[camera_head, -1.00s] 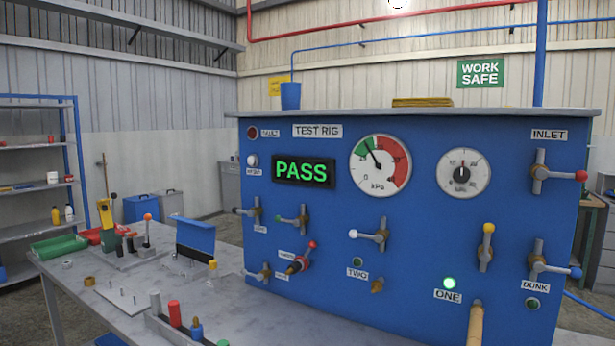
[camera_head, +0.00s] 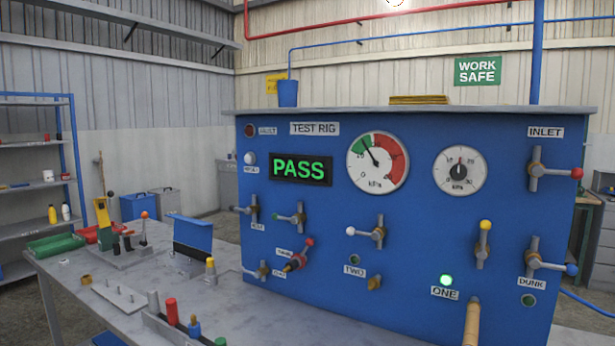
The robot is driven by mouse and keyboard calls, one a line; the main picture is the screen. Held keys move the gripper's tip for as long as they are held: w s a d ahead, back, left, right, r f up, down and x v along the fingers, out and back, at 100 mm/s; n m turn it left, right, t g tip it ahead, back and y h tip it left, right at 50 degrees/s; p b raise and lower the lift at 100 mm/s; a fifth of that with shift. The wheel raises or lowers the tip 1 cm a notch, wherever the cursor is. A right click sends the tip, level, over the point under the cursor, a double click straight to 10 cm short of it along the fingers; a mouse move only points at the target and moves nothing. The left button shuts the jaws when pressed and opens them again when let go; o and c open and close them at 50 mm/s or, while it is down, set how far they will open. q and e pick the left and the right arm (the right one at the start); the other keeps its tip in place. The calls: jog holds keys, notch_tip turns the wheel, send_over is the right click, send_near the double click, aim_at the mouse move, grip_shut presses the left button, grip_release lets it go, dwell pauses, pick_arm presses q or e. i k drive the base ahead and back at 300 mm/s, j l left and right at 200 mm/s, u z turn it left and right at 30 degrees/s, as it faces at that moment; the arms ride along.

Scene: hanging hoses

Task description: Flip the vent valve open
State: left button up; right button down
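The blue test rig panel (camera_head: 400,250) carries several lever valves. The small labels at its left side are too blurred for me to tell which one reads vent. A valve with a white-tipped lever (camera_head: 367,232) points left. A red-tipped valve (camera_head: 298,256) is tilted up to the right. A green-tipped valve (camera_head: 291,217) and a dark-tipped valve (camera_head: 250,210) sit to its upper left, and a small one (camera_head: 260,271) is at lower left. A yellow-tipped valve (camera_head: 484,245) has its lever upright. Neither of my grippers is in view.
The display (camera_head: 300,168) reads PASS, and the lamp at ONE (camera_head: 446,280) is lit green. A tan hose (camera_head: 472,324) hangs from the panel's lower edge. The grey bench (camera_head: 90,300) holds several small fittings and stands left of the panel.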

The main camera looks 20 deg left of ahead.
aim_at(247, 210)
jog(key=i+j, duration=0.1)
jog(key=j, duration=1.8)
jog(key=i+j, duration=0.15)
jog(key=j, duration=0.85)
jog(key=i+j, duration=0.2)
jog(key=j, duration=0.1)
